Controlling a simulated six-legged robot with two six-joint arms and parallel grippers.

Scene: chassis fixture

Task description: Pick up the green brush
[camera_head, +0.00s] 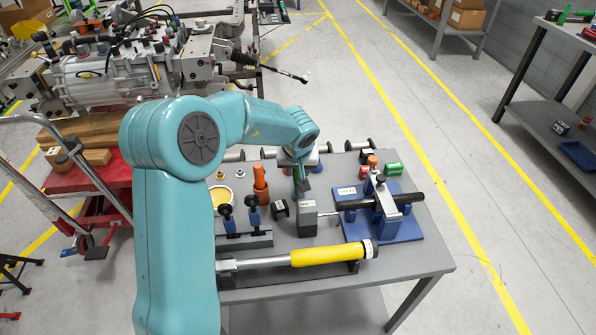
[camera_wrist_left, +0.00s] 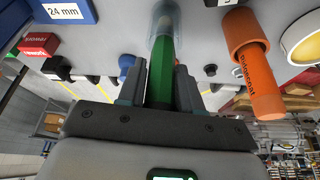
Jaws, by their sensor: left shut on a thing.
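The green brush (camera_wrist_left: 160,72) shows in the left wrist view as a green handle standing between my fingers, with a translucent grey-blue part at its far end. My left gripper (camera_wrist_left: 161,88) is shut on it, one finger on each side of the handle. In the head view my left gripper (camera_head: 302,178) points down over the grey table, behind a grey block. There the brush is mostly hidden by the gripper, and I cannot tell whether it touches the table. My right gripper is not in view.
A blue fixture (camera_head: 415,228) with a black bar is at right. A yellow-handled tool (camera_head: 325,256) lies along the front. A green item (camera_head: 394,169) sits at the back right.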

